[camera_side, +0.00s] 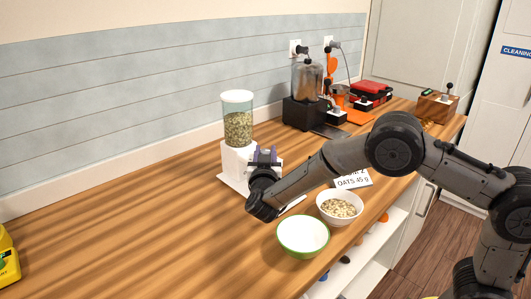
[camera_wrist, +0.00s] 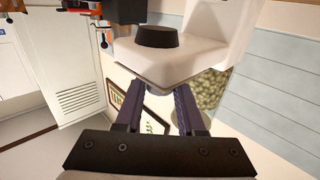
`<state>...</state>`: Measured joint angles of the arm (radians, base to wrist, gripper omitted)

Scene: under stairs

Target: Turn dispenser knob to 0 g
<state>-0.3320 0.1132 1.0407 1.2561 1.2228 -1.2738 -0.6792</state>
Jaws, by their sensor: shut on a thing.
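The dispenser (camera_side: 238,156) is white, with a clear canister (camera_side: 238,127) of pale flakes on top, and stands upright on the counter. My gripper (camera_side: 264,158) is at its front right side, with purple fingers. In the wrist view my gripper (camera_wrist: 160,88) has its two fingers a little apart, their tips at the edge of the white housing (camera_wrist: 180,62). It is shut on the dispenser knob, which is mostly hidden there. A round black part (camera_wrist: 157,36) shows on the housing beyond the fingertips. I cannot read the knob's setting. The canister also shows in the wrist view (camera_wrist: 208,85).
A green-rimmed empty bowl (camera_side: 303,236) and a white bowl of flakes (camera_side: 340,207) stand near the counter's front edge, close to my arm. A card reading "OATS 45 g" (camera_side: 353,181) is behind them.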

